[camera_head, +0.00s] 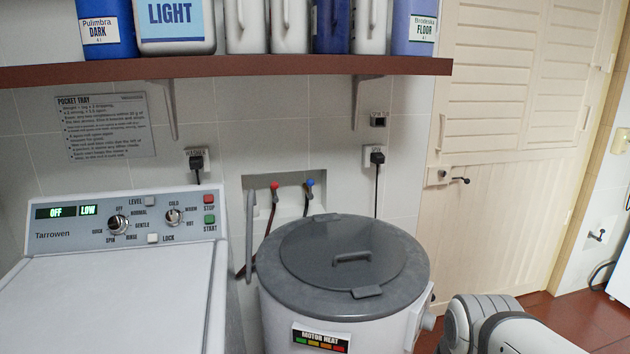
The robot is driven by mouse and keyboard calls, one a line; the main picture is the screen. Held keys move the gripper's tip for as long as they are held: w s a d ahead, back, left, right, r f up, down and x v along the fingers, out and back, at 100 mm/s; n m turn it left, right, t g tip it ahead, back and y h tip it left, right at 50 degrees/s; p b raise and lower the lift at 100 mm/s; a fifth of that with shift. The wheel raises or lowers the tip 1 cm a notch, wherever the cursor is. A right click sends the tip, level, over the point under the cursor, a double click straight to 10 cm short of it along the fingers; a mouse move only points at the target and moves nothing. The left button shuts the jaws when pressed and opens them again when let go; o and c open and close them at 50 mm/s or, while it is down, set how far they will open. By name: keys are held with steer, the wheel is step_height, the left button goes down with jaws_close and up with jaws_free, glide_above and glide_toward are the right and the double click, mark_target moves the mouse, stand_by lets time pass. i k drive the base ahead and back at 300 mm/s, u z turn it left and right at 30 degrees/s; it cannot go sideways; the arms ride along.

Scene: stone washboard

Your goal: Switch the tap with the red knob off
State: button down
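The tap with the red knob (274,186) is small and sits at the left of a recessed wall box (290,207). A dark hose hangs down from it. A second tap with a blue knob (310,183) is to its right in the same box. Whether either tap is on or off cannot be told at this size. My gripper is not in view; only a grey and white rounded part of my arm (500,325) shows at the bottom right, well to the right of the taps.
A lidded tub (345,310) stands in front of the taps. A washing machine (110,290) is at the left. A brown shelf (230,67) with several bottles hangs above. A pale louvred door (500,220) and some red floor (590,310) are at the right.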

mark_target(274, 185)
steer(key=i, duration=1.05)
steer(key=u, duration=0.55)
steer(key=k, duration=0.8)
steer(key=u, duration=0.15)
steer(key=i, duration=0.85)
steer(key=z, duration=0.1)
